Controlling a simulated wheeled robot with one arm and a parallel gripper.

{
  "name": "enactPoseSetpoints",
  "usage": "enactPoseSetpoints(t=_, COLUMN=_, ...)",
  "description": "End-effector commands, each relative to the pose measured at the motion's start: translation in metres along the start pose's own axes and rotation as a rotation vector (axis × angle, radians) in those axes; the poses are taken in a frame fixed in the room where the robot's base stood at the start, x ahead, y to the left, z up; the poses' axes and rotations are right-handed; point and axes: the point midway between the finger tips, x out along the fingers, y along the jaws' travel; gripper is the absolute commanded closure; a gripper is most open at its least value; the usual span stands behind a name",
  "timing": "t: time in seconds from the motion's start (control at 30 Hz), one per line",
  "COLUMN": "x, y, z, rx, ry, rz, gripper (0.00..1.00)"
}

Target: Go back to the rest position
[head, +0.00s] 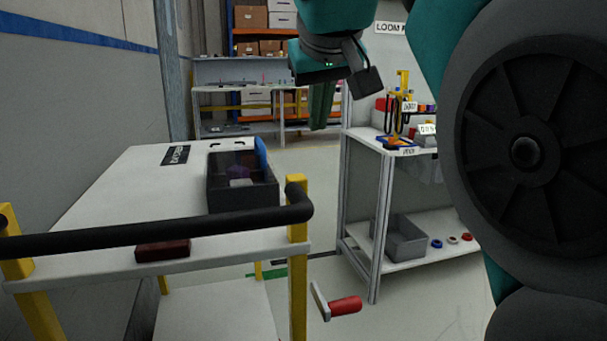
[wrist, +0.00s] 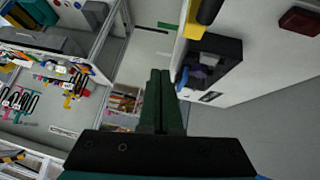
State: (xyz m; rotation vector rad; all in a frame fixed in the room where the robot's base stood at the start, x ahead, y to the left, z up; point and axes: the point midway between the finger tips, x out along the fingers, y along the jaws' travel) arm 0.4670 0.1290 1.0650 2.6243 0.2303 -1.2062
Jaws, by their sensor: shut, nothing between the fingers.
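My gripper (head: 321,106) hangs high in the head view, in front of the gap between the cart and the shelf bench. Its two green fingers are together with nothing between them. In the wrist view the shut fingers (wrist: 160,100) point away over the floor gap, and they touch nothing. Part of my arm fills the right side of the head view and hides what is behind it.
A white cart (head: 110,190) with a black handle stands left, carrying a dark bin (head: 243,200) and a dark red block (head: 162,250). A shelf bench (head: 365,140) holding a grey bin (head: 398,240) stands right. A red-handled crank (head: 345,305) juts out low. Floor between is clear.

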Motion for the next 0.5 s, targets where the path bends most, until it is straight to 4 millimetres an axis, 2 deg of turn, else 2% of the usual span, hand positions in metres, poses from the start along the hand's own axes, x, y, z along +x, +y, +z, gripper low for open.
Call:
enactPoseSetpoints(t=0.17, x=0.024, y=0.011, z=0.030, rx=0.022, ry=-0.079, rz=0.005, gripper=1.00)
enactPoseSetpoints(t=0.27, x=0.041, y=0.018, z=0.055, rx=0.041, ry=-0.134, rz=0.006, gripper=1.00)
enactPoseSetpoints(t=0.37, x=0.063, y=0.026, z=0.091, rx=0.064, ry=-0.210, rz=0.006, gripper=1.00)
enactPoseSetpoints(t=0.5, x=0.090, y=0.035, z=0.148, rx=0.100, ry=-0.317, rz=0.002, gripper=1.00)
